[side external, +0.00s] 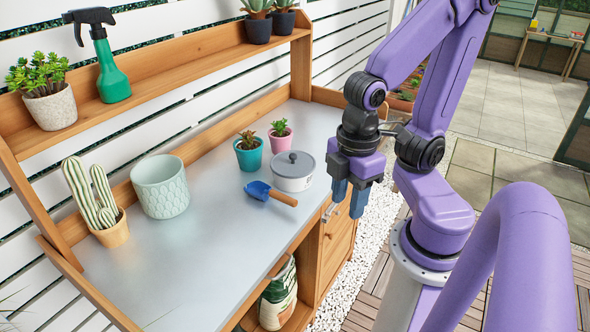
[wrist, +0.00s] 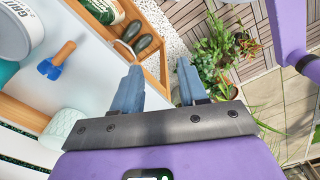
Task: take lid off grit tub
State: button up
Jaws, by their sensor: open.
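The grit tub (side external: 291,184) is a low white round tub on the potting bench, toward its right end. A grey lid (side external: 305,162) with a round knob sits on it. In the wrist view the tub shows only in part at the top left corner, with "GRIT" on its side (wrist: 27,10). My gripper (side external: 348,200) hangs to the right of the tub, apart from it, near the bench's front edge. Its blue fingers point down, and in the wrist view they are spread (wrist: 157,72) with nothing between them.
A blue scoop (side external: 258,190) with a wooden handle lies just left of the tub. Small plants in teal (side external: 249,159) and pink (side external: 280,142) pots stand behind. A pale green pot (side external: 160,187) and a potted cactus (side external: 108,232) stand left. The bench front is clear.

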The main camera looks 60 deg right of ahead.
dwell(0.4)
jog(key=shift+o, duration=1)
